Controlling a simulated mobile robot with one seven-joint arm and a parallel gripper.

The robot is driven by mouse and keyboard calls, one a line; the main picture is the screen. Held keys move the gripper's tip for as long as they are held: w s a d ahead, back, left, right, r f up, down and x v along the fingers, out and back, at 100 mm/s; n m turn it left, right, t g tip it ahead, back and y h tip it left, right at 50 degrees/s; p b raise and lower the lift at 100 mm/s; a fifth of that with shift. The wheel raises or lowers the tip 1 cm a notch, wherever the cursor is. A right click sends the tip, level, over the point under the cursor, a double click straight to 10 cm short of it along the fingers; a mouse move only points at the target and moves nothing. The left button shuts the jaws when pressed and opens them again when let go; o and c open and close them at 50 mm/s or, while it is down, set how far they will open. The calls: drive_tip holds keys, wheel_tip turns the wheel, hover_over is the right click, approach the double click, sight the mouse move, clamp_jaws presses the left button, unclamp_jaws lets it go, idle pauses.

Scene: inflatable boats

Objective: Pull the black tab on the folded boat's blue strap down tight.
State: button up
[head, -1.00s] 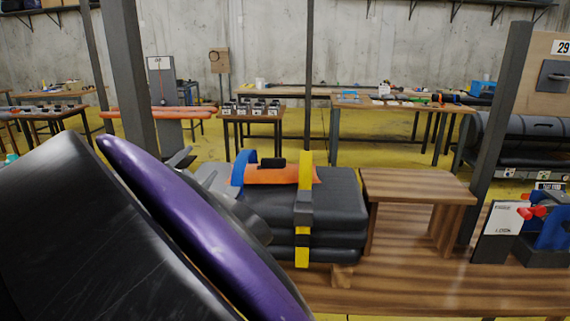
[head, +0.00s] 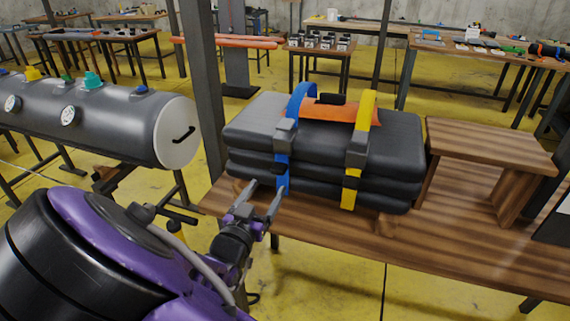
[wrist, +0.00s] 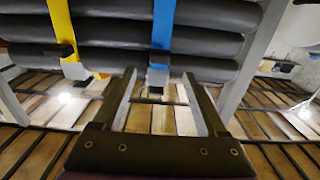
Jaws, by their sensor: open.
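The folded boat (head: 320,150) is a dark stack of layers on the wooden bench. Its blue strap (head: 301,97) runs over the top and down the front, left of the yellow strap. A grey buckle (head: 285,130) sits on the blue strap near the top edge. The small black tab (head: 281,169) is on its lower front part; in the wrist view the tab (wrist: 159,57) shows on the blue strap (wrist: 163,25) between my fingertips. My gripper (head: 263,192) is open and empty, just in front of and below the tab. Contact cannot be told.
The yellow strap (head: 362,122) hangs to the right, with its own buckle and tab. An orange handle piece (head: 340,108) lies on top. A wooden step (head: 490,150) stands right on the bench (head: 330,235). A dark post (head: 203,80) and grey cylinder (head: 100,118) stand left.

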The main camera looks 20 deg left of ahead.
sight(276, 172)
drive_tip(key=w, duration=0.7)
drive_tip(key=shift+w+d, duration=0.25)
drive_tip(key=shift+w, duration=0.1)
clamp_jaws()
idle(1.0)
